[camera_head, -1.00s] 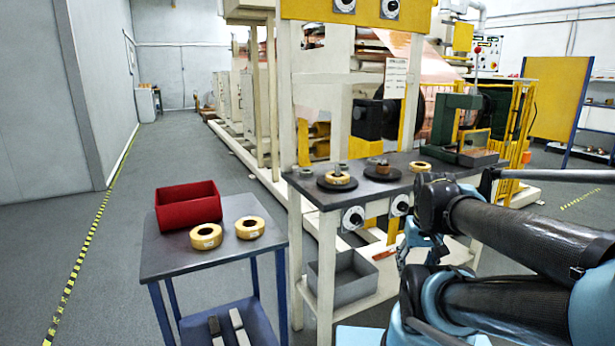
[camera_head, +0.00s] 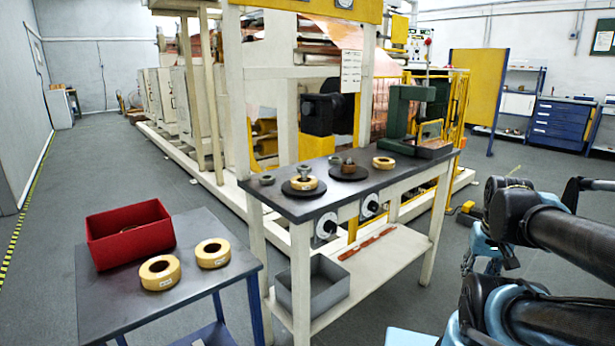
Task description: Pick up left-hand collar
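Several yellow ring-shaped collars show. On the small dark table at the left, a left collar (camera_head: 160,272) lies flat in front of the red bin, and a second collar (camera_head: 213,253) lies flat to its right. On the workbench, a left collar (camera_head: 304,184) sits on a black disc with a grey metal part in its middle.
The small table (camera_head: 105,305) carries a red bin (camera_head: 128,240) with something inside. The workbench (camera_head: 330,198) has uprights, a second black disc with a brown part, and a green press (camera_head: 402,115). A grey bin (camera_head: 312,287) stands on its lower shelf.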

